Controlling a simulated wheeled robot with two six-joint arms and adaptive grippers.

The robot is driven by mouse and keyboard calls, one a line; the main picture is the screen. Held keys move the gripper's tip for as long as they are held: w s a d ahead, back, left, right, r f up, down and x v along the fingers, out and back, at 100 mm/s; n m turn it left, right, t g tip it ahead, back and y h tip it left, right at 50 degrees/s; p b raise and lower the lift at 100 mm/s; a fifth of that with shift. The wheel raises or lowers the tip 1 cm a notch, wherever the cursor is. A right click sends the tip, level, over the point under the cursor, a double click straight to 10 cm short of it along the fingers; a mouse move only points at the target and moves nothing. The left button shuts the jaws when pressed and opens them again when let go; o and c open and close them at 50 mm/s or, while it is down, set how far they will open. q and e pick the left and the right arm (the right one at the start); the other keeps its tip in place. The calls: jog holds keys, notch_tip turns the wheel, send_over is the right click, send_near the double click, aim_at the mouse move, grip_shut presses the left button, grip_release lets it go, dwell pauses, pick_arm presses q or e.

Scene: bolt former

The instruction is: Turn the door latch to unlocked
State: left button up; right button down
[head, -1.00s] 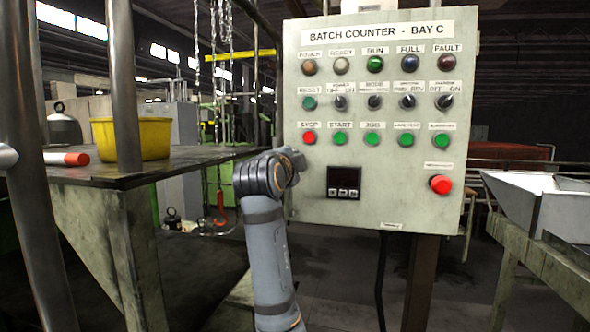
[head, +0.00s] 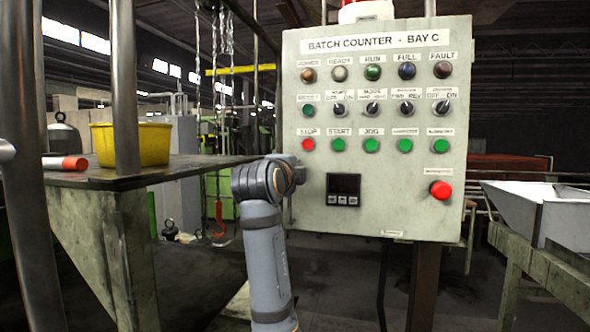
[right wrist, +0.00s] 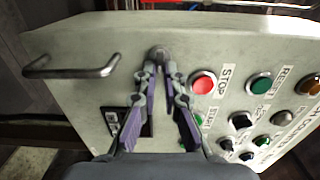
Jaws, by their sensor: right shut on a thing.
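The control cabinet (head: 365,225) headed "BATCH COUNTER - BAY C" stands upright ahead of me. In the right wrist view, a small round grey door latch (right wrist: 160,51) sits near the edge of the cabinet face, beside the red STOP button (right wrist: 203,83). My right gripper (right wrist: 161,69) has its two fingertips closed on the latch. I cannot tell how far the latch is turned. In the head view my right arm reaches the cabinet's left edge; its wrist hides the latch and fingers. My left gripper is out of view.
A metal bar handle (right wrist: 72,70) sticks out from the cabinet near the gripper. Buttons and knobs fill the face, with a dark display (head: 343,189) close by. A table with a yellow tub (head: 139,144) stands left; a pale metal chute (head: 540,212) stands right.

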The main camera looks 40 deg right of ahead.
jog(key=shift+r, duration=0.25)
jog(key=c, duration=1.2)
grip_release()
jog(key=shift+w+f, duration=0.1)
jog(key=shift+f, duration=0.05)
jog(key=shift+o, duration=0.2)
jog(key=shift+w+d+f, duration=0.1)
jog(key=v, duration=0.7)
jog(key=shift+a, duration=0.2)
